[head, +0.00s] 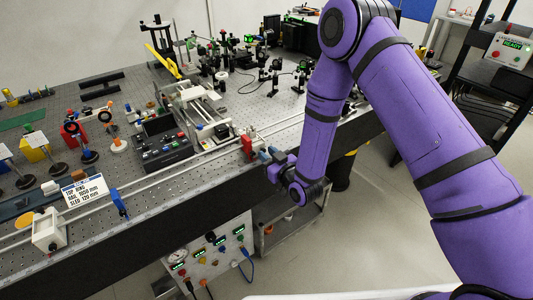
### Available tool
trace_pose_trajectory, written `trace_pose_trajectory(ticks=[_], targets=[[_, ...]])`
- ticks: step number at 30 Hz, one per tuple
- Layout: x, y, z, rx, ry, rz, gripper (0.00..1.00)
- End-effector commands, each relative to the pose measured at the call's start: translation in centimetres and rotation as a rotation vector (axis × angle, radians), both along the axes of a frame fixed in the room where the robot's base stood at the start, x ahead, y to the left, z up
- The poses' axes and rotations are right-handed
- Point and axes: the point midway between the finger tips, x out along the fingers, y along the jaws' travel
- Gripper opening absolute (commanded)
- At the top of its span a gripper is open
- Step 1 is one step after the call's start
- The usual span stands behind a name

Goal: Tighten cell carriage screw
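My purple arm reaches down from the right in the head view. My gripper (268,155) is at the front edge of the optical bench, small and partly hidden by its own wrist. Its fingers point left toward a red block (248,143) at the rail (190,160). I cannot tell whether they touch it or whether they are open or shut. The red block may belong to the cell carriage, but no screw can be made out. A pale frame-like stage (197,112) stands behind the rail.
A black box with coloured knobs (165,146) sits behind the rail. A sign (84,190), a blue clamp (119,203) and a white end block (47,230) are at the left. Optics crowd the bench (90,245). A panel with cables (212,250) and a cart (285,225) stand below.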

Motion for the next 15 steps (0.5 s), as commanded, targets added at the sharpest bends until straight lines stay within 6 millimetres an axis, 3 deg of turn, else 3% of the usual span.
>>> trace_pose_trajectory(ticks=[13, 15], targets=[[0.85, 0.59, 0.01, -0.001, 0.001, 0.000, 0.28], [0.84, 0.58, 0.01, -0.001, 0.001, 0.000, 0.12]])
